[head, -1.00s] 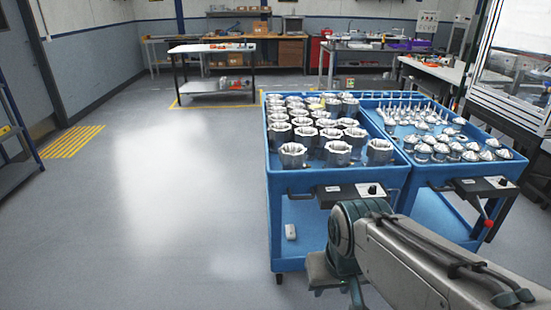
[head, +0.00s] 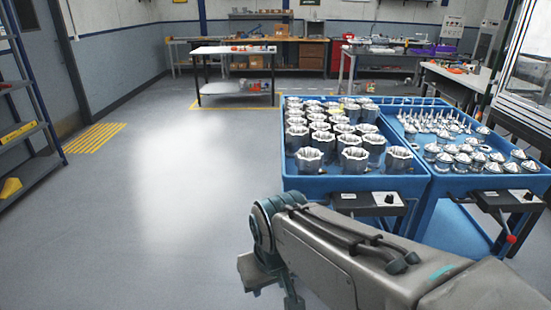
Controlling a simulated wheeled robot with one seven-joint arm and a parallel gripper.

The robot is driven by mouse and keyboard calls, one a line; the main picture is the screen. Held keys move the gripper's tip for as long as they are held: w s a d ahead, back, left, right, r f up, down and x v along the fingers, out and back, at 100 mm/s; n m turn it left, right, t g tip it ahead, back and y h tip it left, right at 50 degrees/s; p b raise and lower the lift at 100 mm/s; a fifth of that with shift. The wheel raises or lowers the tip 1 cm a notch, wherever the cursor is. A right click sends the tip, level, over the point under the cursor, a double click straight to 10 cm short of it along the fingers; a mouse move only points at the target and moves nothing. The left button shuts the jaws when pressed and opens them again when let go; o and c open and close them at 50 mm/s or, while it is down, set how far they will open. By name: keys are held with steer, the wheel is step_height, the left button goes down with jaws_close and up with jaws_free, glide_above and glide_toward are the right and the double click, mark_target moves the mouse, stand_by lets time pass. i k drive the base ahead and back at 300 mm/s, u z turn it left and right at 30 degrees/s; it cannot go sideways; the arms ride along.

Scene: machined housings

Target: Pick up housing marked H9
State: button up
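Several silver machined housings stand upright in rows in the left blue cart's top tray (head: 300,184). One housing (head: 309,160) is at the front left corner, another (head: 354,160) at the front middle, and another (head: 399,160) at the front right. No H9 marking is readable at this size, so I cannot tell which housing it is. My arm reaches in from the lower right, in front of the carts. The end part of my arm hangs low at the bottom, left of the cart, and its fingers are not clearly visible. Nothing is seen held.
A second blue cart (head: 453,186) with smaller conical metal parts (head: 463,158) stands close on the right. A white-topped table (head: 232,50) is at the back. A shelf rack (head: 18,110) stands at the left. The floor (head: 170,190) left of the carts is clear.

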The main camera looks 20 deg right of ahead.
mark_target(309, 161)
steer(key=i, duration=2.05)
steer(key=z, duration=3.05)
